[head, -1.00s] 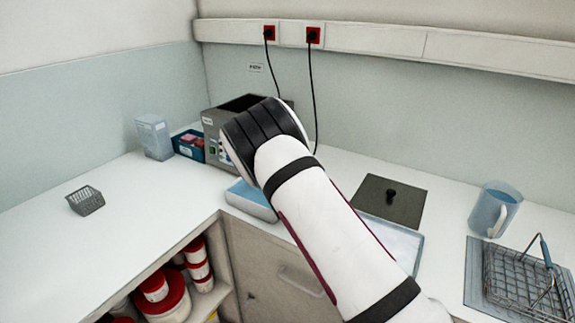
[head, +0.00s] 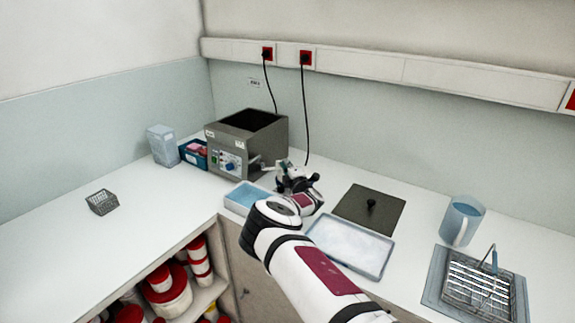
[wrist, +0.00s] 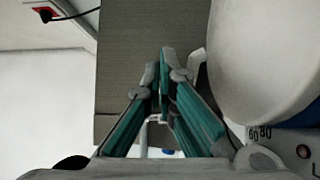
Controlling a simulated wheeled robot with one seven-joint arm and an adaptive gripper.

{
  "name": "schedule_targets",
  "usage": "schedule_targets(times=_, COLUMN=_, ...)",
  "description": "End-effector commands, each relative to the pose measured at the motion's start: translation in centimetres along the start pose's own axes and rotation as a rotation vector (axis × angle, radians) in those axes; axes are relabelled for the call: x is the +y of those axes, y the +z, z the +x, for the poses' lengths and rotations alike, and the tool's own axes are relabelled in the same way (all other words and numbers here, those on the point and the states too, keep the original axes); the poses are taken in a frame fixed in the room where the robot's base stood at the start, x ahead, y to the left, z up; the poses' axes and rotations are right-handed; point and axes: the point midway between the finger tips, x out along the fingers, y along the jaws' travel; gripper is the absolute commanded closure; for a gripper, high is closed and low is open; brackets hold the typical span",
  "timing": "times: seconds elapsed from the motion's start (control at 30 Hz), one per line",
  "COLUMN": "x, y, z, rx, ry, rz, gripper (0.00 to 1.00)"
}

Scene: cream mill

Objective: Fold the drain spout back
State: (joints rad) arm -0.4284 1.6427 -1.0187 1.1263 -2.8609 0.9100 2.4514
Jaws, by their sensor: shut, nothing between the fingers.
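The grey bath (head: 250,135) stands at the back of the counter, its control panel facing front. A pale drain spout (head: 256,163) sticks out low at its right front corner. My gripper (head: 281,168) is just right of the spout, low over the counter; contact cannot be told. In the wrist view my teal fingers (wrist: 166,62) meet at their tips, shut and empty, in front of the bath's grey wall (wrist: 128,60). A large pale rounded part (wrist: 262,55) fills the right side close to the camera; I cannot tell for certain what it is.
A blue tray (head: 245,197) lies before the bath, a larger tray (head: 350,245) right of my gripper. A dark lid (head: 355,212), a jug (head: 461,222) and a wire basket (head: 475,285) are farther right. Cables (head: 306,110) hang behind. The left counter is mostly clear.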

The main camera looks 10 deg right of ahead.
Motion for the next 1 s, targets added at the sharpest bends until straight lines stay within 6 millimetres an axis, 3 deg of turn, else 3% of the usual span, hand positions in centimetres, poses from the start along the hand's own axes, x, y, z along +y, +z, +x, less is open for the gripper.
schedule_targets(times=0.6, x=-0.4, y=1.2, z=3.0, rx=0.303, ry=-0.001, rz=-0.002, gripper=1.00)
schedule_targets(times=1.0, x=0.0, y=1.1, z=2.3, rx=0.299, ry=0.001, rz=0.001, gripper=1.00)
